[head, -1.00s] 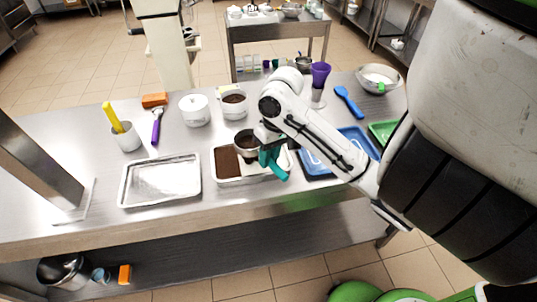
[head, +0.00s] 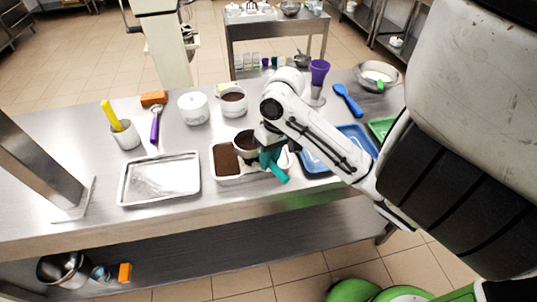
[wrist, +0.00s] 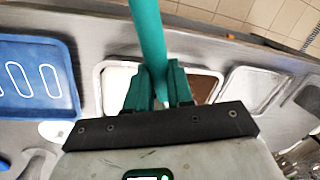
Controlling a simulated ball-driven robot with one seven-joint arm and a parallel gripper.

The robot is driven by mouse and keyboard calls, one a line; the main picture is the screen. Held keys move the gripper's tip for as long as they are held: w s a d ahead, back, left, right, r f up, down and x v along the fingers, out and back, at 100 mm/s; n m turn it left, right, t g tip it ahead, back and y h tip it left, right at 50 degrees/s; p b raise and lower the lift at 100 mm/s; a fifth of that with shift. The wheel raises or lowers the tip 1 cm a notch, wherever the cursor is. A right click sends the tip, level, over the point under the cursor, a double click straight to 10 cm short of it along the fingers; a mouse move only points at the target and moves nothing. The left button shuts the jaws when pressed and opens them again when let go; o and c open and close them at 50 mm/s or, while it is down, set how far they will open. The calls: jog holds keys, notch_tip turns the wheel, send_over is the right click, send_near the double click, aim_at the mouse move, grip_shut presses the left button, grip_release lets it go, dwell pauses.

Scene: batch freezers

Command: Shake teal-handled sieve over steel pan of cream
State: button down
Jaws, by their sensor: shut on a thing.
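The steel pan (head: 226,179) sits on the steel table in the head view. Its left part is covered in brown powder, and pale cream shows to the right. The sieve (head: 247,146), a round bowl with dark brown powder inside, is over the pan's middle, partly hidden by my gripper (head: 267,158). My gripper is shut on the teal handle (head: 278,173). In the wrist view the handle (wrist: 149,40) runs up between my teal fingers (wrist: 158,88), and the pan (wrist: 120,82) lies behind them. The sieve's bowl is hidden there.
An empty metal tray (head: 160,181) lies left of the pan. A blue tray (head: 357,137) lies right, under my arm. The table's front edge is close.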

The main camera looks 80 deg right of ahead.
jog(key=d, duration=0.1)
jog(key=w+d, duration=0.1)
jog(key=shift+w+d, duration=0.1)
jog(key=shift+d, duration=0.25)
jog(key=shift+s+a, duration=0.35)
jog(key=shift+a, duration=0.45)
jog(key=shift+s+a, duration=0.35)
jog(key=shift+a, duration=0.45)
